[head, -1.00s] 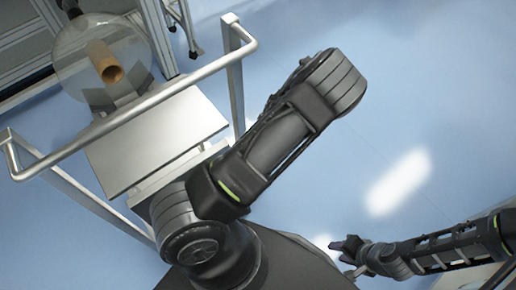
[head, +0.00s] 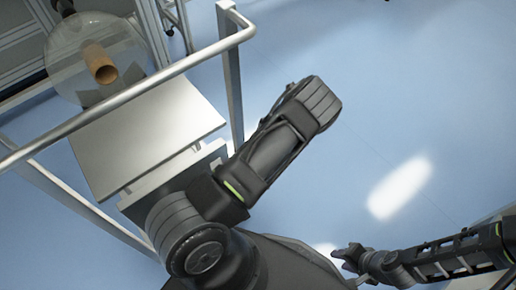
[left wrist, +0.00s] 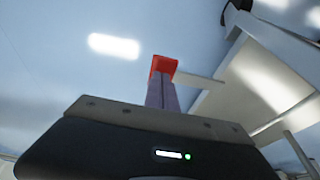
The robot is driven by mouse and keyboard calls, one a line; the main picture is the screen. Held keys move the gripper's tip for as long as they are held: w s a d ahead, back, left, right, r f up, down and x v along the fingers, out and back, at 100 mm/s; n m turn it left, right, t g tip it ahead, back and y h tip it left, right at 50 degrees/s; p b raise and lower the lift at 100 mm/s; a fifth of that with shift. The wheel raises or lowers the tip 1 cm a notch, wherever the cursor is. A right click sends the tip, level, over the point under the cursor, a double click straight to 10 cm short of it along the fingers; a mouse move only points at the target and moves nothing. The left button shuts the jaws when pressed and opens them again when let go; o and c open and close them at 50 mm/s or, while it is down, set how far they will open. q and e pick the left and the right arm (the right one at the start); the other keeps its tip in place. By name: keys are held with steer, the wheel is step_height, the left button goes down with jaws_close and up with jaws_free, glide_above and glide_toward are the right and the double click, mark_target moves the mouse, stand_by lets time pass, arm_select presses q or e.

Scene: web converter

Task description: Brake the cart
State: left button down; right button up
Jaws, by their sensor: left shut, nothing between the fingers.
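The cart, with a pale metal handrail (head: 120,98) and a flat light-grey top (head: 150,135), stands at the left of the head view. My left arm crosses beside it; its gripper is out of sight there. In the left wrist view my left gripper (left wrist: 162,92) is shut and empty. A red piece (left wrist: 163,66) shows at the end of its fingers; I cannot tell whether they touch it. A pale panel (left wrist: 265,85) is at the right, with a dark wheel-like part (left wrist: 235,10) near the top. My right gripper (head: 345,257) is small and apart from the cart; its opening is unclear.
A clear round vessel (head: 70,55) with a brown roll (head: 100,63) is beyond the cart top. Metal framing (head: 22,45) stands at the upper left. The blue floor (head: 430,80) is clear across the middle and right.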

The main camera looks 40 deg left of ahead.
arm_select(q)
steer(key=shift+f, duration=0.3)
arm_select(e)
steer(key=shift+f, duration=0.2)
